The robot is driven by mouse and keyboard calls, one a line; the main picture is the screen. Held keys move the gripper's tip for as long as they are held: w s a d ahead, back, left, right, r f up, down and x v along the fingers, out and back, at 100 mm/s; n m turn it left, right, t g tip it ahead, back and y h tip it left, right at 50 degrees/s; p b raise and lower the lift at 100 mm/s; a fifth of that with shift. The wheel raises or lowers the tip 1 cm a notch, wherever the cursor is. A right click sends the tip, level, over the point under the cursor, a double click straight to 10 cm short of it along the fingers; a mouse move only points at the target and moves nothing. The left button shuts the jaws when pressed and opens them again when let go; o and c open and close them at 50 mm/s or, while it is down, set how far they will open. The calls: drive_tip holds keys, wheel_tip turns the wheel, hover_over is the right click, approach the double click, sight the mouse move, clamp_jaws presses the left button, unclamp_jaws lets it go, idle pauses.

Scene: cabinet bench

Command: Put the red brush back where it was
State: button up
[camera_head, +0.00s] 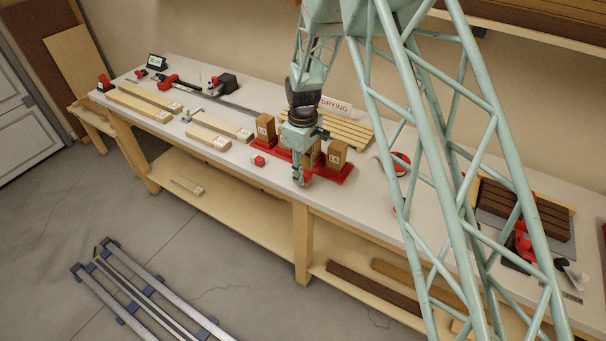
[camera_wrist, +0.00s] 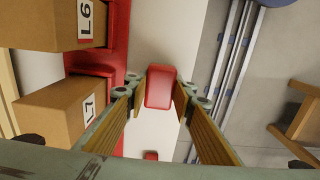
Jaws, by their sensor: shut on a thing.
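My gripper (camera_head: 300,178) is low at the front edge of the bench, in front of the red base with the brown boxes. In the wrist view its two fingers (camera_wrist: 158,100) are closed on a plain red block-like thing, which seems to be the red brush (camera_wrist: 160,88). Only its top shows clearly there; bristles cannot be seen. In the head view it is mostly hidden by the gripper. Another small red piece (camera_head: 258,160) lies on the bench to the left of my gripper.
Brown labelled boxes (camera_head: 265,128) stand in a row on the red base (camera_head: 341,174) beside my gripper. Behind is a slatted wooden rack (camera_head: 346,128) with a DRYING sign (camera_head: 336,106). Pale boards (camera_head: 210,137) lie to the left. Bare bench (camera_head: 385,210) shows to the right.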

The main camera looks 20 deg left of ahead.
drive_tip(key=shift+f, duration=0.2)
drive_tip(key=o, duration=0.9)
drive_tip(key=shift+r, duration=0.2)
drive_tip(key=shift+r, duration=6)
